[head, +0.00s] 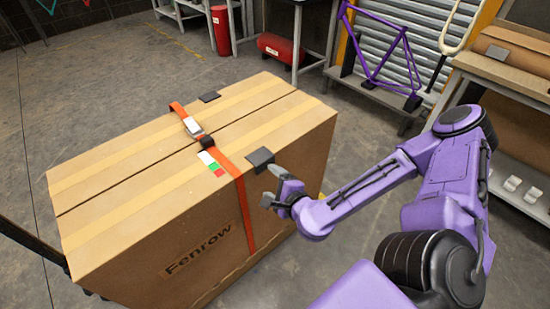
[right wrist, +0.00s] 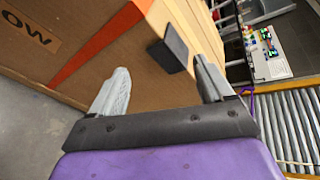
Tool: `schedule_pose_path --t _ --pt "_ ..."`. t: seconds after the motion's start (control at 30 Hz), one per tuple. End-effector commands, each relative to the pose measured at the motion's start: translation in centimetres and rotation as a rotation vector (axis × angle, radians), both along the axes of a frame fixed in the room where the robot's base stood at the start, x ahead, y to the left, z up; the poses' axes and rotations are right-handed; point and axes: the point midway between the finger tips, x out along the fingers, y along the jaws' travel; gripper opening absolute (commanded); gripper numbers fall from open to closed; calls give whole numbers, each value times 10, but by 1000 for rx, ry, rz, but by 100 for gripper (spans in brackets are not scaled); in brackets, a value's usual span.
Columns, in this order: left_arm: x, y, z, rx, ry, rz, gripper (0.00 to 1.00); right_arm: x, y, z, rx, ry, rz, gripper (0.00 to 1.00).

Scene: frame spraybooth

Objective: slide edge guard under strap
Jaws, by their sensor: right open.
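A large cardboard box (head: 110,215) marked Fenrow stands in front of me. An orange strap (head: 243,208) runs over its top and down its near side, with a metal buckle (head: 193,127) on top. A dark edge guard (head: 260,159) sits on the box's near top edge, just right of the strap and apart from it. Another dark piece (head: 209,97) lies near the far edge, also right of the strap. My right gripper (head: 269,187) is open beside the near guard. In the right wrist view the guard (right wrist: 170,48) shows beyond and between the open fingers. My left gripper is not in view.
A white, green and red label (head: 211,163) is on the box top, left of the strap. A purple bike frame (head: 385,55) and a red cylinder (head: 279,48) are behind.

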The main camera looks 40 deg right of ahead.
Motion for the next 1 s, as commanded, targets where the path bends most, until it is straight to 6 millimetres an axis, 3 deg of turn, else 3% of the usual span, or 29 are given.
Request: schedule_pose_path --t 0.07,0.4,0.8,0.87,1.0 --pt "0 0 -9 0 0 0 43 14 0 -10 -5 1 6 80" --pt "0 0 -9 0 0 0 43 74 -6 -32 -6 6 5 80" --pt "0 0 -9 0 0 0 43 86 -7 -36 -3 6 4 80" --pt "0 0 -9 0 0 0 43 86 -7 -36 -3 6 4 64" --pt "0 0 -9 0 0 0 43 86 -7 -36 -3 6 4 18"
